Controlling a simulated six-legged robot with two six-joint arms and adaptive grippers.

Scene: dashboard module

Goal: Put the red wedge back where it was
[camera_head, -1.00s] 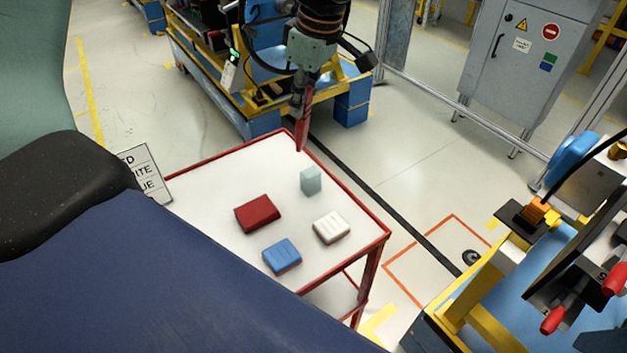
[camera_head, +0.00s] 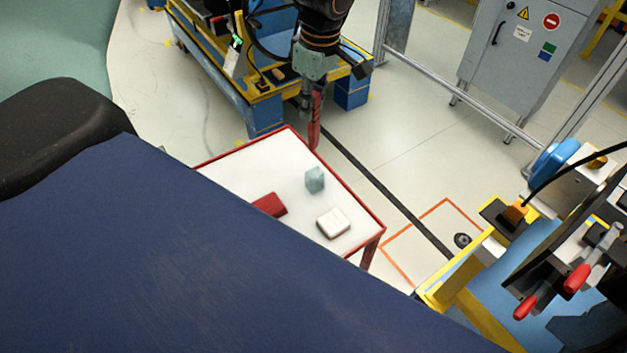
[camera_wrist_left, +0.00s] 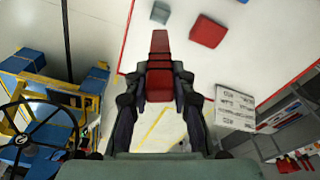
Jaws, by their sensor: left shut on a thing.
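My left gripper (camera_head: 313,108) hangs at the top middle of the head view, shut on the red wedge (camera_head: 315,135). The wedge points down, its lower end close to the far corner of the white table with a red rim (camera_head: 345,178). Its height above the table is unclear. In the left wrist view the wedge (camera_wrist_left: 160,70) sits between both fingers, its narrow end over the white tabletop. On the table are a red block (camera_head: 270,204), a white block (camera_head: 333,222) and a pale blue-green block (camera_head: 315,180). My right gripper is not in view.
A blue and yellow workstation (camera_head: 265,110) stands behind the table. A fixture with red-handled clamps (camera_head: 550,290) is at right, a grey cabinet (camera_head: 520,60) at the back right. The table's near part is hidden.

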